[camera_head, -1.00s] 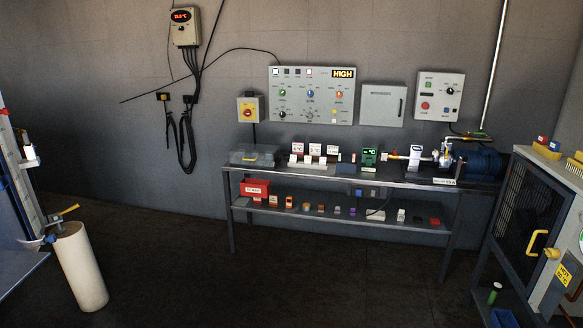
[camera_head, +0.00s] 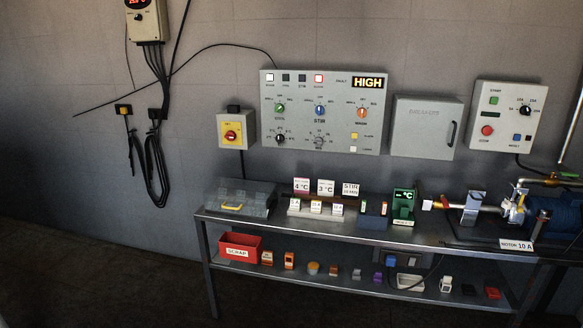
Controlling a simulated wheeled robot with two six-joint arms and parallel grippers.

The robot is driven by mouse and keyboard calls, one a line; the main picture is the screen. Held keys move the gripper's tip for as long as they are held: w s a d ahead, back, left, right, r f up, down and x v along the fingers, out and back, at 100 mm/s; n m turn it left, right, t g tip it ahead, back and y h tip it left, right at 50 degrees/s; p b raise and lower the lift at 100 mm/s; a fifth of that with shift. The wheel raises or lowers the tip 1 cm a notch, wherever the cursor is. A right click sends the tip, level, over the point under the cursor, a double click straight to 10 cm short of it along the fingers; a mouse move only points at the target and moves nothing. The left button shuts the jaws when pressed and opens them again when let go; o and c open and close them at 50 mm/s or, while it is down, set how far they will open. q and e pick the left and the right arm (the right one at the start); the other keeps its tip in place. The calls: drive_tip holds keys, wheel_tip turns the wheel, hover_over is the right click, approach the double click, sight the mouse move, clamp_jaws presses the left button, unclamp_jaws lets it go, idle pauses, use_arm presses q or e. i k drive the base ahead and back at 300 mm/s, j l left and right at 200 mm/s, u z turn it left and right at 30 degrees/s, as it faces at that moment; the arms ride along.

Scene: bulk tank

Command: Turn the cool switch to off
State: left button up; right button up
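The grey control panel (camera_head: 299,131) hangs on the wall above the bench. It has three coloured selector knobs in a row: a green one (camera_head: 280,108) on the left, a blue one (camera_head: 320,110) over the label STIR, and an orange one (camera_head: 362,112) on the right. The green knob is probably the cool switch, but its label is too small to read surely, and so is its exact position. Below are a black dial (camera_head: 279,138) and a grey dial (camera_head: 319,142). Neither of my grippers is in view.
A steel bench (camera_head: 400,236) stands below the panel, holding a clear box (camera_head: 241,198), cards and a green meter (camera_head: 403,206). A yellow-and-red isolator switch (camera_head: 232,132) and a breaker box (camera_head: 426,127) flank the panel. A motor box (camera_head: 505,117) is farther right. Floor at left is clear.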

sight(279, 107)
drive_tip(key=i+z, duration=0.1)
drive_tip(key=i, duration=0.45)
drive_tip(key=i+j+z, duration=0.1)
drive_tip(key=i, duration=0.45)
drive_tip(key=i+j, duration=0.15)
drive_tip(key=i, duration=0.35)
drive_tip(key=i+j+z, duration=0.15)
drive_tip(key=i, duration=0.4)
